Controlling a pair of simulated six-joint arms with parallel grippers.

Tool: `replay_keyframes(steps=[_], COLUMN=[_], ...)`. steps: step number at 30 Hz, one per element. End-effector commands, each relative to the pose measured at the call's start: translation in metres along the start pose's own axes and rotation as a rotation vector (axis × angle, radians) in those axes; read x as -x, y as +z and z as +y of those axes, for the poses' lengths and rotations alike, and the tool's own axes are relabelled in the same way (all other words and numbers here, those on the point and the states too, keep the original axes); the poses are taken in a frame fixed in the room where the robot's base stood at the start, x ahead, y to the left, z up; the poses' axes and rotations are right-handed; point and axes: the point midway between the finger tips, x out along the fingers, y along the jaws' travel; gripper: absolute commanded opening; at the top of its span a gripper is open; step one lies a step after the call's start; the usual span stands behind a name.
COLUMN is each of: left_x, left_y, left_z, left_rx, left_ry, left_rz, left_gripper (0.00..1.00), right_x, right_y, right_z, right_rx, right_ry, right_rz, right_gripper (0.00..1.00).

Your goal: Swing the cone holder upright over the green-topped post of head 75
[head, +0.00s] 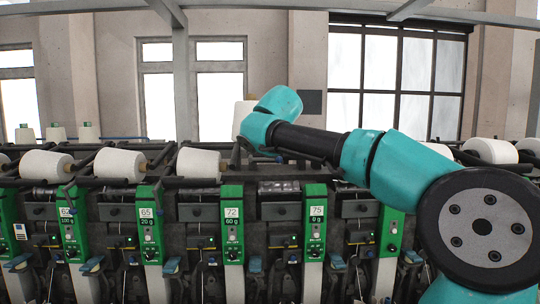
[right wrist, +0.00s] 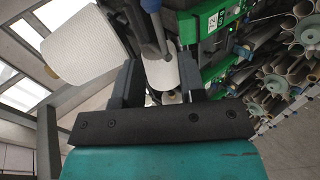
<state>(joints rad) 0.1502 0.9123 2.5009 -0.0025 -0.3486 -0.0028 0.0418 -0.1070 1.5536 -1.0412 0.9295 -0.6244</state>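The green-topped post of head 75 (head: 316,212) stands right of centre in the head view, its white label showing 75. No white cone lies above it. My right arm reaches in from the right above it, and its wrist hides the gripper and much of what is behind. In the right wrist view my right gripper (right wrist: 160,82) has its two dark fingers apart. A white cone (right wrist: 160,72) shows through the gap, and I see no clear grip on it. A grey holder arm (right wrist: 153,32) shows beyond the fingers; I cannot tell which head it belongs to. My left gripper is not in view.
The post of head 72 (head: 232,220) stands to the left, with a lying white cone (head: 199,163) above it. Another white cone (head: 243,112) shows behind my wrist and seems upright. More lying cones (head: 120,164) line the machine left and right.

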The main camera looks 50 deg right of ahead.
Motion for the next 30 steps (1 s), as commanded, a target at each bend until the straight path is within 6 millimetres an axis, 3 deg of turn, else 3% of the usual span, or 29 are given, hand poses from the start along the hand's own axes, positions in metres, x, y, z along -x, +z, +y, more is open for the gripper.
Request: replay_keyframes(steps=[6, 12, 30], left_x=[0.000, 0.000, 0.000], left_y=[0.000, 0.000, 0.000], left_z=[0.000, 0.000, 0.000], left_rx=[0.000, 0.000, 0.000], left_ry=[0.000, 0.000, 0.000], left_rz=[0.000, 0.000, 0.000], left_gripper=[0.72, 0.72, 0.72], right_x=[0.041, 0.064, 0.069], right_y=[0.000, 0.000, 0.000], right_z=[0.000, 0.000, 0.000], right_rx=[0.000, 0.001, 0.000], right_ry=[0.002, 0.001, 0.000], right_rz=[0.004, 0.002, 0.000], right_gripper=[0.37, 0.37, 0.37])
